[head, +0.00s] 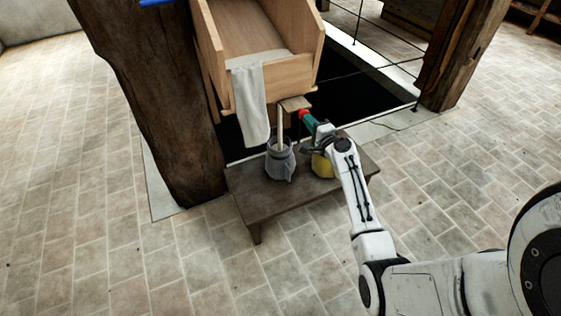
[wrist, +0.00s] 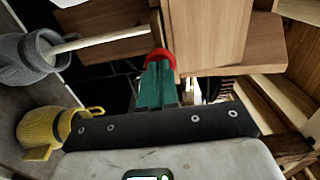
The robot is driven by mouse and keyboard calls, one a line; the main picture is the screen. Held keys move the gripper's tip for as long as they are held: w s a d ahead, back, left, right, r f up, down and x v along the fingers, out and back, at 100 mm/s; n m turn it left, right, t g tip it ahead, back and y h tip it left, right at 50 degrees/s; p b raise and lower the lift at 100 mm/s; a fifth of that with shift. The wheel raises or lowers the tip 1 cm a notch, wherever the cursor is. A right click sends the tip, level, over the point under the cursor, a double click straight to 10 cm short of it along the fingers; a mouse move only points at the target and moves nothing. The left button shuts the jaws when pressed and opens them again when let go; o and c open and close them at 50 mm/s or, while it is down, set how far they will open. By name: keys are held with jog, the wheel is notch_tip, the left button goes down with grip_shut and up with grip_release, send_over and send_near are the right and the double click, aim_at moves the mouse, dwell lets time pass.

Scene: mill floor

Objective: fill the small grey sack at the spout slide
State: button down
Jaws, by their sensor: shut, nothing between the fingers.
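The small grey sack (head: 280,165) stands open on a low dark bench (head: 262,204) under the wooden spout. It also shows in the wrist view (wrist: 22,60). A pale column (head: 280,125) runs from under the spout down into the sack's mouth; how full the sack is I cannot tell. The small wooden slide board (head: 294,103) sticks out at the spout's lower front. My gripper (head: 304,115), teal with red tips, is shut and empty, just beside the slide board. In the wrist view its tips (wrist: 160,55) are close to wood; contact is unclear.
A yellow sack-like vessel (head: 322,165) stands on the bench right of the grey sack, partly behind my arm. A pale cloth (head: 250,105) hangs from the wooden trough (head: 290,76). A thick timber post (head: 160,100) stands left; a dark floor opening (head: 372,98) lies behind.

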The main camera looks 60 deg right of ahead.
aim_at(303, 111)
jog(key=shift+b+x, duration=0.95)
jog(key=shift+x, duration=1.45)
jog(key=p+v, duration=0.1)
jog(key=v, duration=0.7)
